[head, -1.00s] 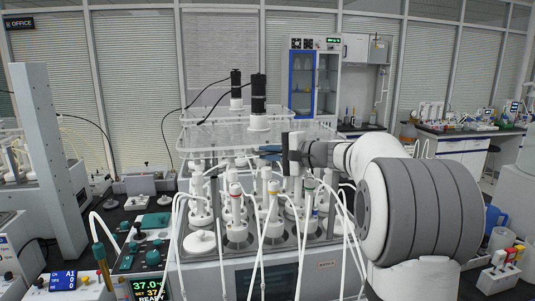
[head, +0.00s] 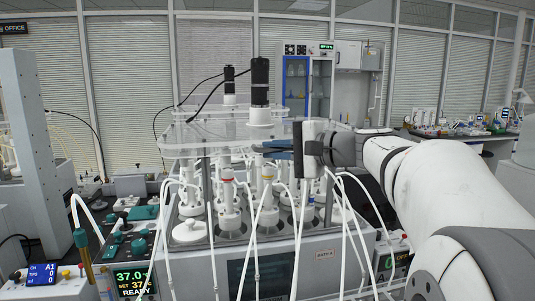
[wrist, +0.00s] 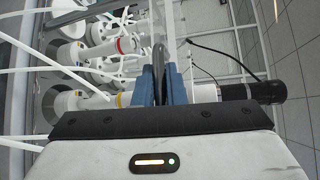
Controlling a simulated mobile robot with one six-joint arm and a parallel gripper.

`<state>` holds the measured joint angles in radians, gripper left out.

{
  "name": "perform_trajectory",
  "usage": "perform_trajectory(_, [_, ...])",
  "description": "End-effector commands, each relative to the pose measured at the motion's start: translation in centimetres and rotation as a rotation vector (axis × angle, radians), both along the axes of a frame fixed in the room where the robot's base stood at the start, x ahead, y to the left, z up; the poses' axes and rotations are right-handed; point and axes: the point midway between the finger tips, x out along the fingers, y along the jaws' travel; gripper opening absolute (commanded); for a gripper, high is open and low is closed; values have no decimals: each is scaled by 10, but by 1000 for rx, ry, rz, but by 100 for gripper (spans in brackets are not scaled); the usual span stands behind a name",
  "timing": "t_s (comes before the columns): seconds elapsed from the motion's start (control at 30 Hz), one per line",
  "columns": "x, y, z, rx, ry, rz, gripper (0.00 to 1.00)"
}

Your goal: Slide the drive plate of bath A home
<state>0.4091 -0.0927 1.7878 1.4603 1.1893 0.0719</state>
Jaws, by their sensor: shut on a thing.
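The drive plate (head: 215,136) is a clear sheet above the bath, carrying a black motor (head: 260,82) on a white base. My gripper (head: 270,150) reaches in from the right at the plate's near edge. In the wrist view, its blue fingers (wrist: 160,86) are shut on the plate's edge or a dark loop at it; which one I cannot tell. The motor also shows there, at the right (wrist: 252,92). Below the plate stands the grey bath (head: 330,240) with several white-capped reactors (head: 228,190). The plate's seating points are hidden by tubes and my gripper.
White tubes (head: 343,235) hang down the bath's front, near my arm. A second motor (head: 229,85) stands behind on another clear plate. A tall grey column (head: 45,150) and a display unit (head: 132,282) stand at the left. A black cable (head: 208,98) arches over the plate.

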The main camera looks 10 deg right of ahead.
Motion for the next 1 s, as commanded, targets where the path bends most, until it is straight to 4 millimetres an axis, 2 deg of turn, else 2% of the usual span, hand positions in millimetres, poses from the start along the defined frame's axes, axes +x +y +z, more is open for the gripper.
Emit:
perform_trajectory(0.17, [-1, 1, -4, -2, 9, 7, 0])
perform_trajectory(0.2, [-1, 1, -4, -2, 9, 7, 13])
perform_trajectory(0.43, [-1, 0, -3, -2, 6, 4, 32])
perform_trajectory(0.77, [-4, -4, -2, -2, 4, 2, 33])
perform_trajectory(1.0, [-30, -32, 3, -2, 4, -2, 33])
